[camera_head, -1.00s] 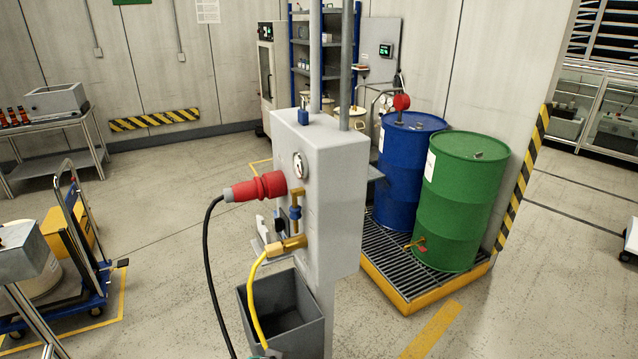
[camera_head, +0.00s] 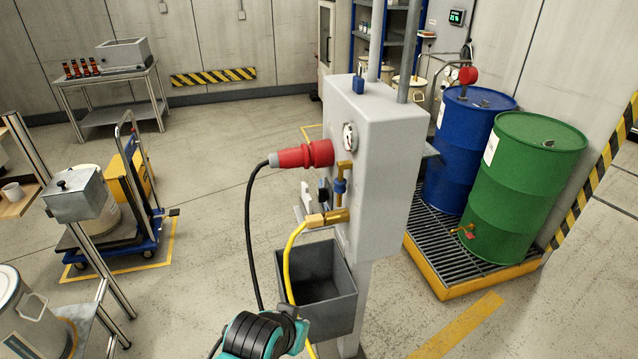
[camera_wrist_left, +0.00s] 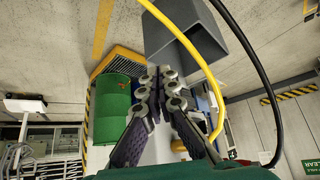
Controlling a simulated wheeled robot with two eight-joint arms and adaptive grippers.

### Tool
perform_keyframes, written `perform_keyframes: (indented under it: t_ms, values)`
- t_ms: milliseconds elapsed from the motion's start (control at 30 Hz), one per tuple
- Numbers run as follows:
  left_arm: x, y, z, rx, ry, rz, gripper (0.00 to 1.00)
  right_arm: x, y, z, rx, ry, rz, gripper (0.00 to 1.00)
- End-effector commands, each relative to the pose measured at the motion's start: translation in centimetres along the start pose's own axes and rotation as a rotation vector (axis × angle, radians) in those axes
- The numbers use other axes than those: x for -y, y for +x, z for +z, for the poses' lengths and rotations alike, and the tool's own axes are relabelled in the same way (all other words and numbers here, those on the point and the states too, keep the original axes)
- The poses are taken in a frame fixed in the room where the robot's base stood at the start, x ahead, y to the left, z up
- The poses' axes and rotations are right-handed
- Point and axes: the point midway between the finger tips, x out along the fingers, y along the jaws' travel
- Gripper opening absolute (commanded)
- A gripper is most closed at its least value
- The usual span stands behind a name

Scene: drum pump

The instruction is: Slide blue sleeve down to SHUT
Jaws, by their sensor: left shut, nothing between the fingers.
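The blue sleeve (camera_head: 340,186) sits around the upright brass pipe (camera_head: 345,168) on the left face of the grey post box (camera_head: 386,165). It is just above a brass fitting (camera_head: 327,218) where the yellow hose joins. My left arm shows at the bottom of the head view, lower than the sleeve, in front of the grey bin; its fingertips cannot be made out there. In the left wrist view my left gripper (camera_wrist_left: 158,78) is shut and empty, with the yellow hose (camera_wrist_left: 205,60) close by. I cannot make out the sleeve in that view. My right gripper is not in view.
A red plug (camera_head: 305,155) with a hanging black cable (camera_head: 249,235) is above and left of the sleeve. The grey bin (camera_head: 335,305) hangs below the box. Blue (camera_head: 467,150) and green (camera_head: 520,190) drums stand behind on a yellow-edged grate.

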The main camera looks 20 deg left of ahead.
Motion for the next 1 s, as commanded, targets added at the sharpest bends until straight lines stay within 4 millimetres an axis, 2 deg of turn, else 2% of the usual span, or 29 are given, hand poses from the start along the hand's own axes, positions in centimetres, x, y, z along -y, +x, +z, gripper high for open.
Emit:
perform_keyframes:
  t_ms: [267, 333, 467, 567, 667, 767, 900, 1000]
  values:
    - [0.0, 0.0, 0.0, 0.0, 0.0, 0.0, 0.0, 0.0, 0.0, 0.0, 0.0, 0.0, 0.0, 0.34]
    - [0.0, 0.0, -0.1, 0.0, 0.0, -0.001, 0.0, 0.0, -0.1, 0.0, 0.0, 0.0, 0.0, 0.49]
    - [0.3, -0.5, -1.3, 0.013, -0.001, -0.041, 0.0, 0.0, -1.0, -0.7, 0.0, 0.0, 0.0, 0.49]
    - [0.8, -1.1, -4.0, 0.021, -0.011, -0.13, 0.0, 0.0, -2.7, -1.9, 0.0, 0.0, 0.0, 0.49]
    - [1.2, -2.1, -8.4, -0.018, -0.034, -0.268, 0.0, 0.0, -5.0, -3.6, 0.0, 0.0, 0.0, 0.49]
    - [0.6, -3.3, -13.8, -0.132, -0.073, -0.411, 0.0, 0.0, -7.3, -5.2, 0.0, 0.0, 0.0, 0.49]
    - [-2.2, -5.6, -20.9, -0.382, -0.147, -0.539, 0.0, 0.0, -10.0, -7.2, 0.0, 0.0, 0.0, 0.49]
    - [-4.8, -7.5, -24.5, -0.566, -0.2, -0.567, 0.0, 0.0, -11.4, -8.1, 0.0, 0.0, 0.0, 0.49]
